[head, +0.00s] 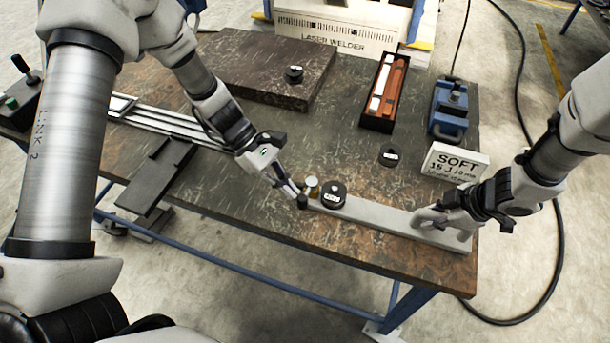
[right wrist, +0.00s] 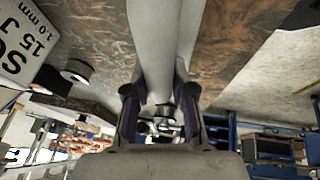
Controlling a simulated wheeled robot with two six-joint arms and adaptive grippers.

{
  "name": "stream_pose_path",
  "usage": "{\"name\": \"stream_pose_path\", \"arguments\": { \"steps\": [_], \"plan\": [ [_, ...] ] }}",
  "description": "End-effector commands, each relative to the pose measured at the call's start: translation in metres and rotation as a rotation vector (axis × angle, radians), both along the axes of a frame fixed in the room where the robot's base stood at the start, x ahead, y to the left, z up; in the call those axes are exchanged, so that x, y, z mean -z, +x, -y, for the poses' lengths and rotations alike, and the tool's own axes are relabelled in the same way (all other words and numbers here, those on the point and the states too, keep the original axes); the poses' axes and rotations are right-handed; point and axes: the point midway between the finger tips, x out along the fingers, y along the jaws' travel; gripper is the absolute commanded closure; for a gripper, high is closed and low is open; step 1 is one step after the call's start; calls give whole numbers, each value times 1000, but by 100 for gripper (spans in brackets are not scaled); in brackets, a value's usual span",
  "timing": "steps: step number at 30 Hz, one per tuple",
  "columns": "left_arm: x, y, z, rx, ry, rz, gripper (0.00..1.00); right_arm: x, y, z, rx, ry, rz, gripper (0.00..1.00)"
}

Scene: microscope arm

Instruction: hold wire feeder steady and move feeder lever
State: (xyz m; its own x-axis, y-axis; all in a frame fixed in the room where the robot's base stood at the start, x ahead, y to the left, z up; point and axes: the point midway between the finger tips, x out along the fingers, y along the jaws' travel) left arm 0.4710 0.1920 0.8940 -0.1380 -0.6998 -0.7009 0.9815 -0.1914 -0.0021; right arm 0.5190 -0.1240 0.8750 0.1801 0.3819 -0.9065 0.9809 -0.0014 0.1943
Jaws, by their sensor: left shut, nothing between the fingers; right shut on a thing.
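The wire feeder is a long light-grey bar (head: 385,218) lying near the table's front right. A black round piece with a white label (head: 333,195) sits on it near its left end. A small upright brass-coloured piece (head: 312,188) and a dark knob (head: 302,202) are at that end; I cannot tell which is the lever. My left gripper (head: 293,190) is shut and empty, right beside the dark knob; contact is unclear. My right gripper (head: 440,218) is shut on the bar's right end. In the right wrist view the bar (right wrist: 160,40) runs between its fingers.
A white sign reading SOFT (head: 455,162) stands close to my right gripper. A small black labelled disc (head: 389,155), a blue clamp-like device (head: 449,108) and an open black case (head: 386,92) lie behind. A dark stone slab (head: 260,65) and metal rails (head: 165,122) are further left.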

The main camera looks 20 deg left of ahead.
Motion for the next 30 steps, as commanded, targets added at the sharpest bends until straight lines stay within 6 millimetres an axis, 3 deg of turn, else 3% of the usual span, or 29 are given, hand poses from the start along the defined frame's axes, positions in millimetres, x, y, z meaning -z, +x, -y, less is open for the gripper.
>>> {"name": "stream_pose_path", "arguments": {
  "steps": [8, 30],
  "plan": [
    [0, -9, 13, -197, 0, -5, 100, -1, 1, 0, 1, 2, 1, 100],
    [0, -13, 26, -197, -2, -5, 100, -1, 1, -1, 2, 2, 1, 100]
  ]
}}
